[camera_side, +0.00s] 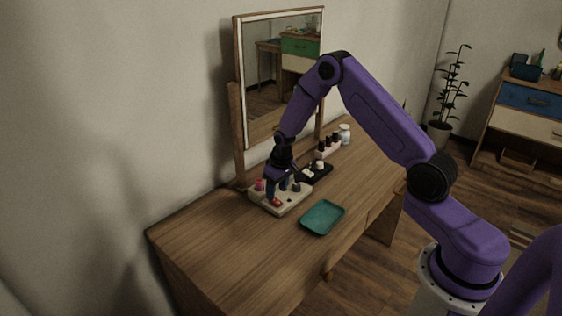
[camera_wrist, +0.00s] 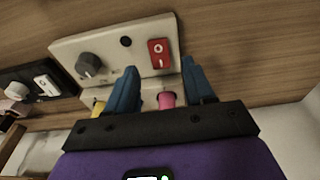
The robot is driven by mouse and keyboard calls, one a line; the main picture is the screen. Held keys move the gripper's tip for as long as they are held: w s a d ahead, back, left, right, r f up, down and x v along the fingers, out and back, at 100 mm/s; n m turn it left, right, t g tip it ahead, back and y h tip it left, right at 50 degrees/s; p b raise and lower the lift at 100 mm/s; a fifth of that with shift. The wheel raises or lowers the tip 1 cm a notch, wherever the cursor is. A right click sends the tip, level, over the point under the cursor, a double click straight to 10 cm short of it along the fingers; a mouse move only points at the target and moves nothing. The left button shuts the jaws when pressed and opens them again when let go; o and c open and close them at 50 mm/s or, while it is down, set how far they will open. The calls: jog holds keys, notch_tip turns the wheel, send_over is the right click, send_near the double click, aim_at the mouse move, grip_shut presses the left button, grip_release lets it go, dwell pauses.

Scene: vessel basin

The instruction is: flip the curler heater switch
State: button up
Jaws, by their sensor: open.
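The curler heater (camera_side: 283,206) is a cream box on the dressing table, below the mirror. In the wrist view its cream top panel (camera_wrist: 70,48) carries a red rocker switch (camera_wrist: 159,53) with white marks, a dark grey knob (camera_wrist: 89,65) and a small dark round spot. A pink piece (camera_wrist: 167,99) and a yellow piece (camera_wrist: 98,107) show partly behind my fingers. My gripper (camera_side: 277,196) is over the heater, pointing down. In the wrist view its two blue fingers (camera_wrist: 162,78) are apart, with the red switch just beyond the tips, between them. I cannot tell whether they touch the panel.
A teal tray (camera_side: 323,217) lies in front of the heater. A black block (camera_side: 316,173) with light parts, a rack of dark bottles (camera_side: 327,147) and a white jar (camera_side: 345,134) stand farther along. The mirror (camera_side: 282,75) rises behind. The table's near left is clear.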

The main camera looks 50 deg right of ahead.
notch_tip(320, 180, up, 14)
jog(key=s, duration=0.2)
jog(key=shift+s+f, duration=0.1)
dwell(0.3)
jog(key=s+a+r+n, duration=0.3)
jog(key=s+a, duration=0.4)
jog(key=s, duration=0.1)
jog(key=s+a+r+n, duration=0.3)
jog(key=s+a, duration=0.4)
jog(key=s+r+n+g, duration=0.1)
jog(key=s+n, duration=0.5)
jog(key=s, duration=1.5)
jog(key=shift+s+d+r+n+g, duration=0.25)
jog(key=shift+r+n+g, duration=0.05)
jog(key=shift+r, duration=0.3)
